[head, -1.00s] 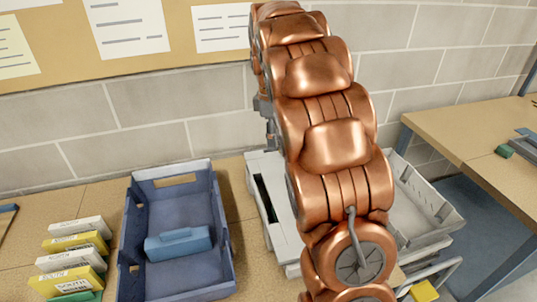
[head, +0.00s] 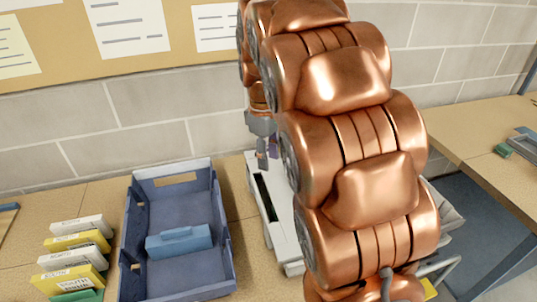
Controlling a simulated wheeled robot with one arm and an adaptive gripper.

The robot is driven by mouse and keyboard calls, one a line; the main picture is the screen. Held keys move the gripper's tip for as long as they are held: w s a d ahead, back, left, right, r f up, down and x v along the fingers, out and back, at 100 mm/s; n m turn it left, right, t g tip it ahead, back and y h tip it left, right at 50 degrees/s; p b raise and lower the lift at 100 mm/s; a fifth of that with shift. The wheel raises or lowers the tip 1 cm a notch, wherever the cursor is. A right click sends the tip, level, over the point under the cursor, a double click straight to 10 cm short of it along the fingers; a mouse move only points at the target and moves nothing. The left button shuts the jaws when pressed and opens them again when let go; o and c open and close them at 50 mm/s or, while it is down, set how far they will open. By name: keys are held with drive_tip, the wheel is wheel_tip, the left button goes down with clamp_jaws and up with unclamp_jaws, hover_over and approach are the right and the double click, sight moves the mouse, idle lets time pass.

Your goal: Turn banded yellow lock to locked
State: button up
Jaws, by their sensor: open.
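I cannot make out a banded yellow lock for certain. A small yellow piece (head: 430,289) beside a grey bar shows at the bottom edge, right of my arm, mostly hidden. My gripper (head: 262,158) is small and partly hidden behind my copper arm. Its grey fingers point down near the back left end of a pale grey crate (head: 282,238). The gripper is open, and I see nothing held in it. A small purple patch shows beside the fingers; I cannot tell what it is.
A blue tray (head: 226,232) holding a lighter blue block (head: 180,242) stands left of the grey crate. Several yellow and white boxes (head: 70,281) stand left of it. A block wall and notice board (head: 50,70) close the back. Another bench (head: 490,160) is at right.

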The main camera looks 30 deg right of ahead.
idle(0.3)
drive_tip(key=n+t+b, duration=0.1)
drive_tip(key=n+b, duration=0.1)
drive_tip(key=b, duration=0.3)
hover_over(281, 156)
drive_tip(key=d, duration=0.2)
drive_tip(key=f, duration=0.8)
drive_tip(key=shift+s+a, duration=0.2)
drive_tip(key=shift+s, duration=0.2)
drive_tip(key=shift+w+d+f, duration=0.15)
drive_tip(key=shift+d+f, duration=0.15)
drive_tip(key=shift+f+p, duration=1.4)
drive_tip(key=shift+f, duration=2.4)
drive_tip(key=shift+c, duration=0.2)
clamp_jaws()
